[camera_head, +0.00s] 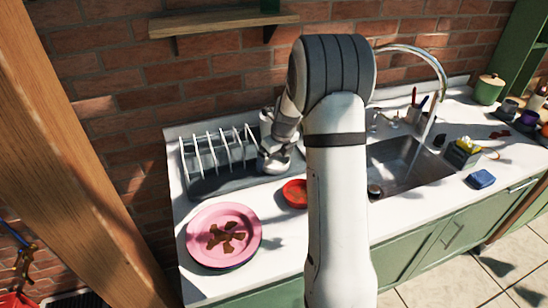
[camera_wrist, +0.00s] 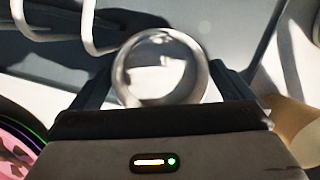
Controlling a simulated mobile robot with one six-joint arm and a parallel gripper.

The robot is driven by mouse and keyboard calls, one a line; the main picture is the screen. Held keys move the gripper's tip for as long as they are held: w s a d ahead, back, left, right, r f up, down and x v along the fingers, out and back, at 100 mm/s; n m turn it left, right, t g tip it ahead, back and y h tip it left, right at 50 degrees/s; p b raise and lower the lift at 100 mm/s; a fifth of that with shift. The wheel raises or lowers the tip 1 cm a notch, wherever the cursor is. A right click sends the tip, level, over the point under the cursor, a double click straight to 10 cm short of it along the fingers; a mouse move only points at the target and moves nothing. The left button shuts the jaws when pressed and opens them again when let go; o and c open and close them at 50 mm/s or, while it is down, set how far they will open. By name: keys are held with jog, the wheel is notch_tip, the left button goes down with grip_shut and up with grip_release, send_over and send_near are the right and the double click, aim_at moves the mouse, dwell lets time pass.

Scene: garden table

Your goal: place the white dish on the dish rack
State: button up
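The dish rack (camera_head: 212,185), a dark tray with upright white wires, stands against the brick wall at the left. Its white wires (camera_wrist: 90,28) also show in the wrist view. My gripper (camera_wrist: 162,75) is by the rack's right end, and my arm partly hides that area. Its two dark fingers are apart, one on each side of a round, shiny, glassy-looking object (camera_wrist: 160,72). I cannot tell whether they grip it. I cannot make out a white dish for certain in either view.
A pink plate (camera_head: 204,222) with brown scraps and a small red bowl (camera_head: 294,194) are on the white counter. The sink (camera_head: 400,165) with a running tap is at the right, partly behind my arm. A blue sponge (camera_head: 481,179) lies right of it.

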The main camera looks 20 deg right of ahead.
jog(key=v, duration=1.2)
jog(key=s+a+r+n, duration=0.3)
jog(key=s+a+n, duration=0.1)
jog(key=s+n, duration=0.25)
jog(key=s+a+n, duration=0.4)
jog(key=s+n, duration=0.7)
jog(key=n, duration=0.1)
jog(key=s+a+n+h, duration=0.1)
jog(key=s+a+n, duration=0.2)
jog(key=s+n, duration=0.8)
jog(key=shift+a+f+n+b, duration=0.15)
jog(key=shift+a+n+b, duration=0.25)
jog(key=shift+n, duration=0.85)
jog(key=shift+s, duration=0.1)
jog(key=shift+c, duration=0.2)
